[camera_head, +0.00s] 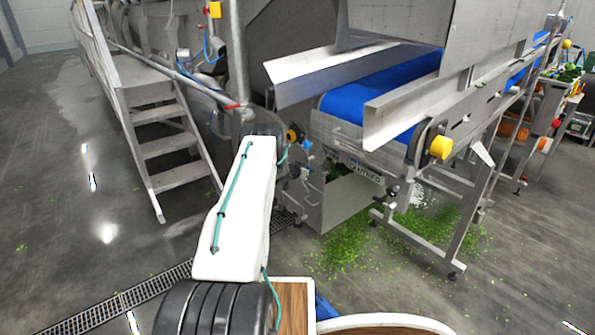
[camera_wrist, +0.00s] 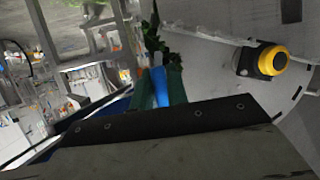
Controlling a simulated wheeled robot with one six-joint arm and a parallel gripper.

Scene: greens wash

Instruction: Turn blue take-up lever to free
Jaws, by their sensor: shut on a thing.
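The blue take-up lever (camera_wrist: 161,88) shows as a short upright blue bar in the middle of the wrist view. My gripper (camera_wrist: 162,74) has its two dark green fingers on either side of the bar, shut on it. The lever's lower end is hidden behind the dark plate of my wrist. In the head view my white arm reaches toward the conveyor's near left end, and a small blue spot (camera_head: 307,146) shows there. It is too small to tell whether that is the lever.
The conveyor with its blue belt (camera_head: 370,95) and metal side guards stands right of my arm. A yellow knob (camera_head: 440,147) sits on its side. Metal stairs (camera_head: 160,130) stand left. Green leaves (camera_head: 355,245) litter the floor. Open floor lies at left.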

